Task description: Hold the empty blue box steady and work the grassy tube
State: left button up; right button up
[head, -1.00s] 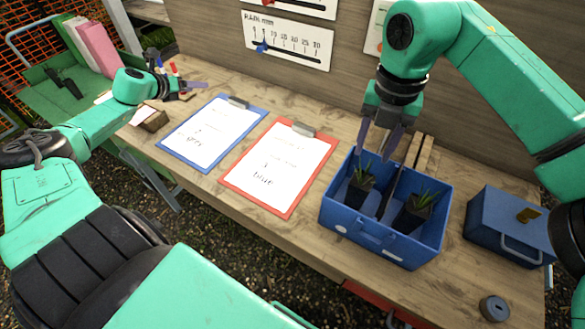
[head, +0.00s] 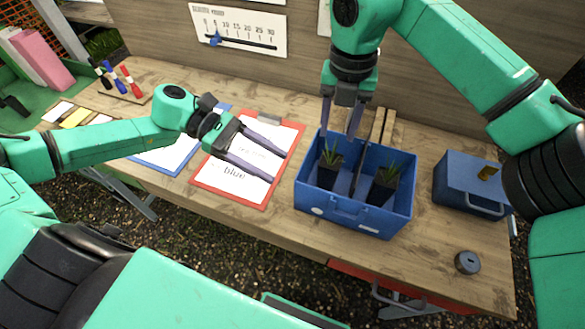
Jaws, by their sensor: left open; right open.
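The blue box (head: 345,208) stands on the bench right of centre. It is not empty: a dark tube with grass (head: 328,176) stands in its left compartment, and a second grassy tube (head: 384,187) leans in its right one. A dark divider runs between them. My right gripper (head: 338,137) is open, pointing down at the box's back left, just above the left tube's grass. Whether it touches anything is unclear. My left gripper (head: 277,166) is open and empty over the red clipboard, its fingers pointing right towards the box's left wall, apart from it.
The red clipboard (head: 204,184) and a blue clipboard (head: 165,157) lie left of the box. A closed blue metal box (head: 462,181) with a padlock and a round dark object (head: 467,262) are to the right. Markers (head: 125,75) stand at the back left.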

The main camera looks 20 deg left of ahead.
aim_at(328, 175)
pick_arm(q)
jog(key=x, duration=1.4)
jog(key=shift+w+d+f, duration=0.15)
jog(key=shift+d+f, duration=0.05)
jog(key=shift+f, duration=0.05)
